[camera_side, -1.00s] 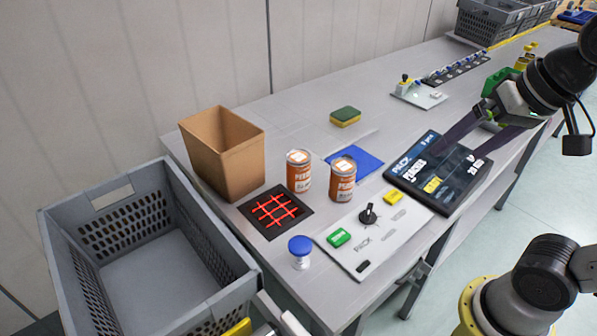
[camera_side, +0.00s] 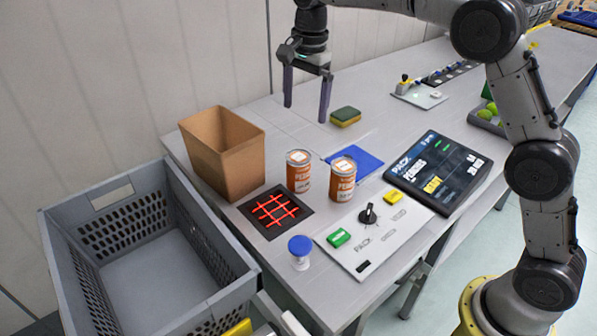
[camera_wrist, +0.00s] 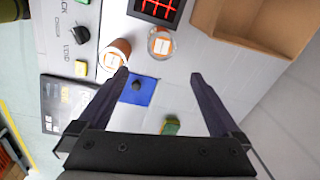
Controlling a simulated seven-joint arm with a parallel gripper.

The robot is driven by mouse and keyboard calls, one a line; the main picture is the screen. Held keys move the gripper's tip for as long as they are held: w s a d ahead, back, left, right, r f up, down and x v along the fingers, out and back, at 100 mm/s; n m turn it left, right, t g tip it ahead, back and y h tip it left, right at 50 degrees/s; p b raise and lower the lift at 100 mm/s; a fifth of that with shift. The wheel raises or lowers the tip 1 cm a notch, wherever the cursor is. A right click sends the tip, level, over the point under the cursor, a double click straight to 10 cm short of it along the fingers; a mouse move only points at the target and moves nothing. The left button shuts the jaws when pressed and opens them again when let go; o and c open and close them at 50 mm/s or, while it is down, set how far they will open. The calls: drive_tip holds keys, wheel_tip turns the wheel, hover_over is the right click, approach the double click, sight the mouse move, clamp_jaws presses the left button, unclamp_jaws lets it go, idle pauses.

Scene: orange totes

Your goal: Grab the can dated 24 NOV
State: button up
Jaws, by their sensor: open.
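Two orange cans with white labels stand upright on the grey table in the side view: a left can (camera_side: 298,171) and a right can (camera_side: 342,180). The date print on both is too small to read, so I cannot tell which is 24 NOV. Both also show from above in the wrist view, one can (camera_wrist: 161,42) beside the other can (camera_wrist: 116,56). My gripper (camera_side: 306,112) is open and empty, pointing down above the table behind the cans. It also shows in the wrist view (camera_wrist: 160,78), its fingers wide apart and touching neither can.
A brown bin (camera_side: 225,160) and a black tile with a red grid (camera_side: 275,211) are left of the cans. A blue mat (camera_side: 357,163), a sponge (camera_side: 346,116), a screen (camera_side: 437,172) and a button panel (camera_side: 373,237) are near. A blue-capped jar (camera_side: 300,252) stands in front.

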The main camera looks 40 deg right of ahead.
sight(300, 157)
drive_tip(key=shift+g, duration=0.4)
drive_tip(key=f, duration=1.1)
drive_tip(key=shift+w+a+f, duration=0.3)
drive_tip(key=shift+a+f, duration=0.05)
drive_tip(key=shift+w+f, duration=0.15)
drive_tip(key=shift+f, duration=1.4)
drive_tip(key=shift+w+f, duration=0.15)
drive_tip(key=shift+f, duration=1.35)
drive_tip(key=shift+r, duration=0.1)
clamp_jaws()
